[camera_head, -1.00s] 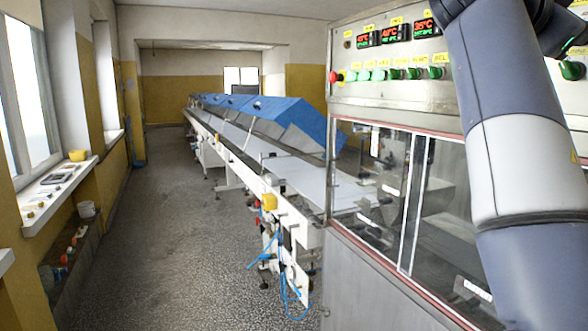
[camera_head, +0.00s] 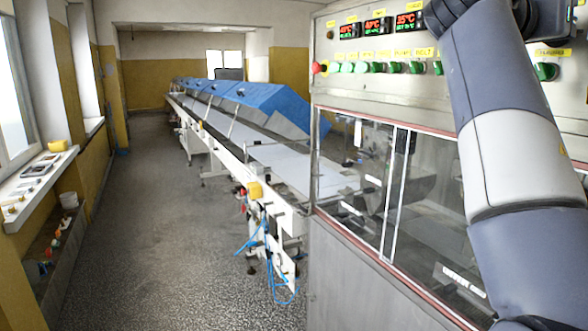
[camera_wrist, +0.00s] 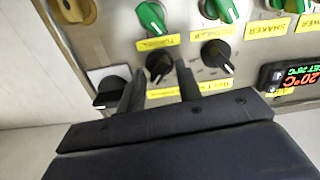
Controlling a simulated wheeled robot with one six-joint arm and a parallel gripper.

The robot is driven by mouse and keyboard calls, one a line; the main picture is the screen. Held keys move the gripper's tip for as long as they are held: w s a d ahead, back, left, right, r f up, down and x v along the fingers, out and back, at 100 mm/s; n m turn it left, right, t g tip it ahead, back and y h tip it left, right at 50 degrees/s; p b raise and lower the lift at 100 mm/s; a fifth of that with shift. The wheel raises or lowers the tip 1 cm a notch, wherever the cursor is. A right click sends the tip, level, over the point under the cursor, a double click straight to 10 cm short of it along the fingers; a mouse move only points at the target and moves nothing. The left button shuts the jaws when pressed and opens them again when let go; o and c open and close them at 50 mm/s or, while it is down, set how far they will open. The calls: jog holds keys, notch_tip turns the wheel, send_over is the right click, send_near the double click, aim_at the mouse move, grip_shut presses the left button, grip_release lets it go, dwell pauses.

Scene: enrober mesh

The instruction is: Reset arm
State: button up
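My arm (camera_head: 510,150) crosses the right side of the head view, in front of the machine's control panel (camera_head: 385,90). My gripper is outside the head view. In the wrist view my gripper (camera_wrist: 160,72) has its two dark fingers apart and points at a panel of knobs. A black knob (camera_wrist: 158,63) shows between the fingertips, with visible space at its sides. I cannot tell how far the tips are from the panel. The gripper seems to hold nothing.
Other knobs surround the fingers: a black one (camera_wrist: 109,92), another black one (camera_wrist: 217,55) and a green one (camera_wrist: 152,18). A glass-fronted cabinet (camera_head: 430,200) stands under my arm. A long conveyor with blue covers (camera_head: 270,105) runs back. The floor (camera_head: 150,220) at left is clear.

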jog(key=n+p, duration=0.3)
jog(key=n, duration=0.6)
jog(key=shift+a, duration=0.1)
dwell(0.4)
